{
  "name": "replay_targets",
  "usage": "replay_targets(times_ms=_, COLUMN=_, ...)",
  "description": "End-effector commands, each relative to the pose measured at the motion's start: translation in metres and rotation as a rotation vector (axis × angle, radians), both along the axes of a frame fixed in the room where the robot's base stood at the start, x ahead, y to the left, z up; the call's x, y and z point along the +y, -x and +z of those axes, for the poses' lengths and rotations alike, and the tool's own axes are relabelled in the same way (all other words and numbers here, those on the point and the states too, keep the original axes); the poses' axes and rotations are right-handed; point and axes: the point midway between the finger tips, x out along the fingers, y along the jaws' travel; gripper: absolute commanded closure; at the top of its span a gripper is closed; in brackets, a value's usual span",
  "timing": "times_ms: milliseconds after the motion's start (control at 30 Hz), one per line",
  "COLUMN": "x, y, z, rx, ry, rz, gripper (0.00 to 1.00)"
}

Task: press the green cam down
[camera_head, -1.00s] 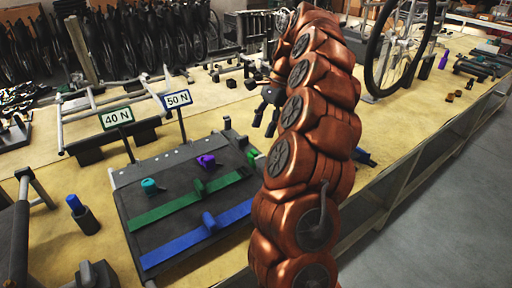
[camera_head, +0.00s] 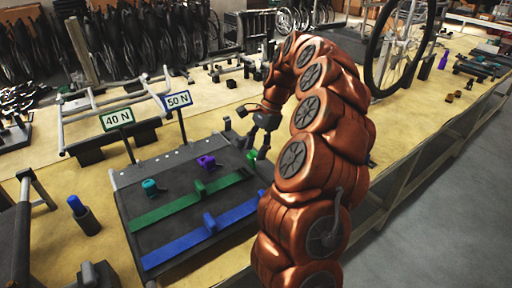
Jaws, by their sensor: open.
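The dark fixture board (camera_head: 175,170) lies on the table at centre left. A small green cam (camera_head: 252,156) is at its right part, partly hidden by my gripper and arm. My gripper (camera_head: 257,153) is open and empty, pointing down, with its fingertips right at or just above the green cam. I cannot tell whether they touch it. A teal cam (camera_head: 150,187) and a purple cam (camera_head: 206,162) sit further left on the board. A green strip (camera_head: 165,211) with a green block and a blue strip (camera_head: 180,243) with a blue block cross the board.
A blue-topped dark cylinder (camera_head: 84,215) stands left of the board. A wheelchair frame with a large wheel (camera_head: 400,45) is at the back right.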

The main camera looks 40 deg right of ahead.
Motion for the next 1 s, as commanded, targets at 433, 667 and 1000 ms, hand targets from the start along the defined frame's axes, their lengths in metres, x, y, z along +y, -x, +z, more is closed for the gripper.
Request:
replay_targets(times_ms=433, x=0.0003, y=0.0002, z=-0.0001, rx=0.001, ry=0.000, rz=0.000, gripper=0.70)
replay_targets(times_ms=667, x=0.0003, y=0.0002, z=0.0000, rx=0.001, ry=-0.001, rz=0.000, gripper=0.94)
replay_targets(times_ms=1000, x=0.0015, y=0.0002, z=-0.0006, rx=0.002, ry=0.014, rz=0.002, gripper=1.00)
